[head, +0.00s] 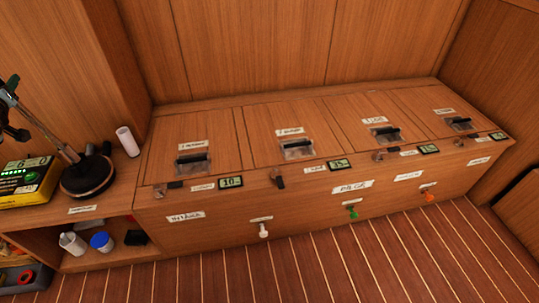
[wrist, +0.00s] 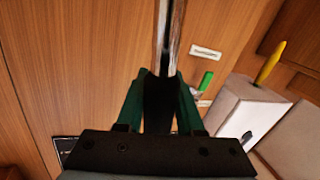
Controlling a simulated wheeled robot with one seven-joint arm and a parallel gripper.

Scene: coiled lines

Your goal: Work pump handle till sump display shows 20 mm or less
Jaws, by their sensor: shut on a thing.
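The pump handle is a metal lever (head: 55,140) rising up and left from a round black base (head: 88,178) on the left shelf. My gripper (head: 10,92) shows only partly at the left edge of the head view. In the wrist view my gripper (wrist: 160,100) has its green fingers shut on the lever's black grip, with the metal rod (wrist: 170,30) running away from it. Several small green displays sit along the bench front. One (head: 231,182) seems to read 10, another (head: 339,164) about 35; the others are too small to read. I cannot tell which is the sump's.
A wooden bench (head: 260,115) with several latched hatches spans the middle. White, green and orange knobs (head: 264,231) are on its front. A yellow box with a screen (head: 27,185) and a white cylinder (head: 128,141) stand by the pump. The striped floor (head: 300,270) is clear.

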